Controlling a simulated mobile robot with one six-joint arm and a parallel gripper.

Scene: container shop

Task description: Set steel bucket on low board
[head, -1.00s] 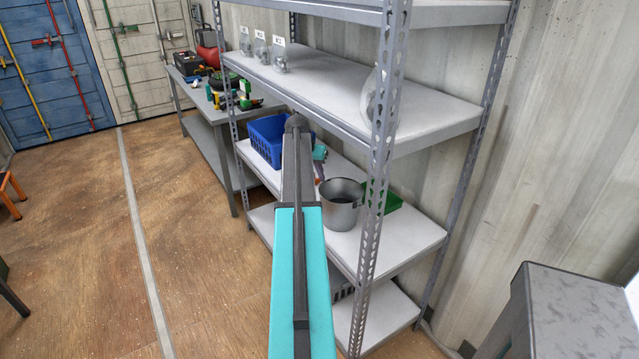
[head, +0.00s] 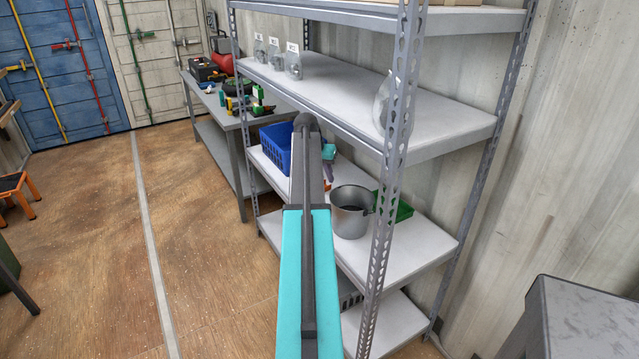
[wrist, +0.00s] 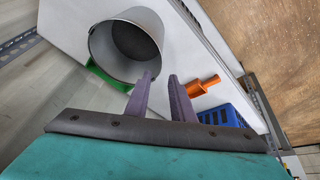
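The steel bucket (head: 350,212) stands upright on the shelf board (head: 425,240) second from the bottom of the rack. The lowest board (head: 400,318) is below it, partly hidden by a rack post. In the wrist view the bucket (wrist: 124,45) shows its open mouth, and my gripper (wrist: 161,77) has its two purple fingers apart with a gap between the tips. The left fingertip overlaps the bucket's rim in the picture; I cannot tell if it touches. In the head view my gripper (head: 328,172) is mostly hidden behind my arm, left of the bucket.
A green bin (head: 397,210) sits right behind the bucket. A blue basket (head: 277,147) and an orange object (wrist: 203,86) share its board.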

